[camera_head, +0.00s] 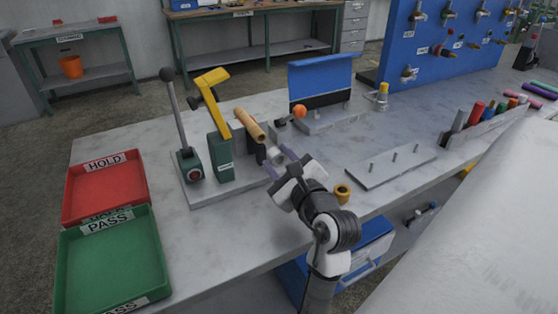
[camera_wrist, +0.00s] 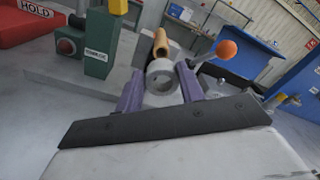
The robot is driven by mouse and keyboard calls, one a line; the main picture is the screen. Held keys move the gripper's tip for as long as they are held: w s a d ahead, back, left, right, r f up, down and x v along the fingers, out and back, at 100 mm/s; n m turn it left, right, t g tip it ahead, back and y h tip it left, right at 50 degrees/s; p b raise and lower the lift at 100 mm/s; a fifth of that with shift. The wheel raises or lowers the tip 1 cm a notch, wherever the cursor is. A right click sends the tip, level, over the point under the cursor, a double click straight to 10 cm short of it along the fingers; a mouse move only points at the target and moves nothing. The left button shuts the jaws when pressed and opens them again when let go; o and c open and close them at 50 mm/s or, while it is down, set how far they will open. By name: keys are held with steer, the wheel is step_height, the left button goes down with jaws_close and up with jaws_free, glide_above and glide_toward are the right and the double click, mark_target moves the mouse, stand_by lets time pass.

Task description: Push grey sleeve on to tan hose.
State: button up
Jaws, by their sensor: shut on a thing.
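The tan hose (camera_head: 249,125) is held in a bench fixture, its near end slanting down toward my gripper (camera_head: 277,160). In the wrist view the hose (camera_wrist: 160,43) shows just beyond the grey sleeve (camera_wrist: 163,88). The sleeve is a short ring, also seen in the head view (camera_head: 276,155). My gripper's purple fingers (camera_wrist: 160,75) are shut on the sleeve from both sides. The sleeve is roughly in line with the hose end. In the head view it looks slightly apart from it; the wrist view hides the contact.
The fixture has a green block (camera_head: 220,157) with a yellow lever, and a black-knobbed lever (camera_head: 174,110) at left. An orange ball knob (camera_head: 299,111) is close on the right. A brass ring (camera_head: 342,193) and a pegged plate (camera_head: 392,165) lie right. Red (camera_head: 67,190) and green trays (camera_head: 62,262) are left.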

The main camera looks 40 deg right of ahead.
mark_target(258, 137)
steer(key=shift+w, duration=0.1)
steer(key=shift+p+x, duration=0.6)
steer(key=shift+x, duration=2.2)
steer(key=shift+p, duration=0.5)
steer(key=shift+p+x, duration=0.5)
steer(key=shift+x, duration=1.35)
steer(key=o, duration=1.1)
steer(key=shift+a, duration=0.15)
